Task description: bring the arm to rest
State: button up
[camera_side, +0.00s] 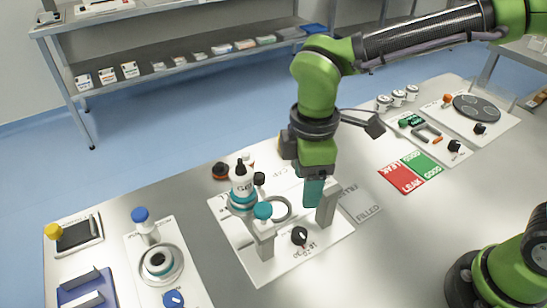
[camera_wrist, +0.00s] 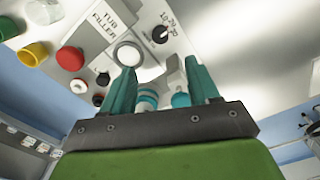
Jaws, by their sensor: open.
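My gripper (camera_side: 314,190) hangs from the green arm over the right part of a white station panel (camera_side: 255,262). One teal finger shows in the side view; the other is hidden. In the wrist view my gripper (camera_wrist: 161,82) has its two teal fingers spread wide apart, with no object held between them. The panel, labelled TUB FILLER in the wrist view (camera_wrist: 150,25), lies beyond the fingertips. A white bottle (camera_side: 240,180) with a black nozzle stands on the panel, left of my gripper.
Grey posts (camera_side: 326,207) stand close to the finger; a teal cap (camera_side: 263,210) tops another. A black dial (camera_side: 299,236) is at the panel's front. Red and green cards (camera_side: 402,178) lie right. A blue-capped station (camera_side: 141,215) stands left. Bare tabletop (camera_side: 400,255) is at front right.

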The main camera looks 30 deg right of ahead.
notch_tip(320, 180, up, 2)
jog(key=shift+r, duration=0.1)
dwell(0.4)
